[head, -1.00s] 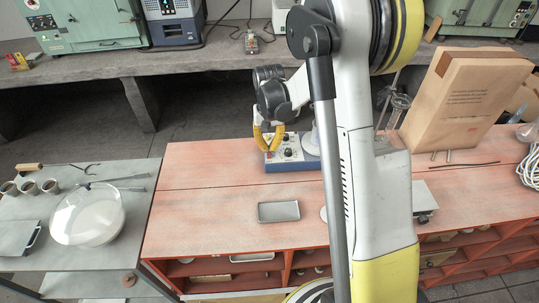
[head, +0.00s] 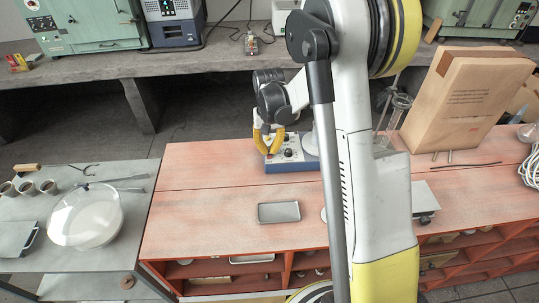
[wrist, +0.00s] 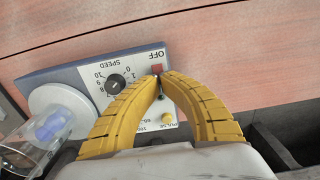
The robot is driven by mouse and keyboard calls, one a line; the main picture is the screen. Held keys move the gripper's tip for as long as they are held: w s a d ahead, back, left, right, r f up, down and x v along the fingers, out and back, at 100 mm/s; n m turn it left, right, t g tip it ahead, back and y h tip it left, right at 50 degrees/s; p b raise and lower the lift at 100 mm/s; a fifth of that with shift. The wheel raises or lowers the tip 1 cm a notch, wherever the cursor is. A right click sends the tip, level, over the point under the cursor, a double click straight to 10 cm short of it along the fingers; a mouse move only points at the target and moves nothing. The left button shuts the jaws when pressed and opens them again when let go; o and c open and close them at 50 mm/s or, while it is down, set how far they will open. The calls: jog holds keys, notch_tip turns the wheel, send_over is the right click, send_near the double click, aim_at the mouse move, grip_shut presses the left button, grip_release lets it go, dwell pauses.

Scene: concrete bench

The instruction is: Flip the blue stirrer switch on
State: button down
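The blue stirrer (head: 290,166) stands near the back edge of the red bench, with a white control panel facing up. In the wrist view its panel (wrist: 142,66) shows a black speed knob (wrist: 116,84), a yellow button (wrist: 167,118) and a small red switch part (wrist: 157,69) beside the printed word OFF. My gripper (wrist: 162,77) has its yellow fingers curved inward, the tips almost meeting right by the red part. Nothing is visibly held. The fingertips hide part of the switch, and I cannot tell whether they touch it. In the head view my gripper (head: 269,152) is at the stirrer's left end.
A clear vessel with a blue piece inside (wrist: 45,135) stands by the stirrer's round plate. A grey tray (head: 279,212) lies on the bench in front. A large brown box (head: 462,103) stands at the right. The bench left of the stirrer is clear.

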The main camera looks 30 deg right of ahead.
jog(key=shift+r+p, duration=2.05)
jog(key=shift+r, duration=1.4)
jog(key=shift+r, duration=0.1)
jog(key=s+a+r+n+t+b, duration=0.2)
jog(key=s+a+r+t+b, duration=0.15)
jog(key=s+a+r, duration=0.35)
jog(key=s+a+n+t+b, duration=0.1)
jog(key=s+a+t+b, duration=0.1)
jog(key=s, duration=0.5)
jog(key=s+a+n+t+b, duration=0.1)
jog(key=s+a+b, duration=0.1)
jog(key=s, duration=0.4)
jog(key=shift+s+a+n+t+b, duration=0.3)
jog(key=shift+s+t+b, duration=0.1)
jog(key=shift+b, duration=0.15)
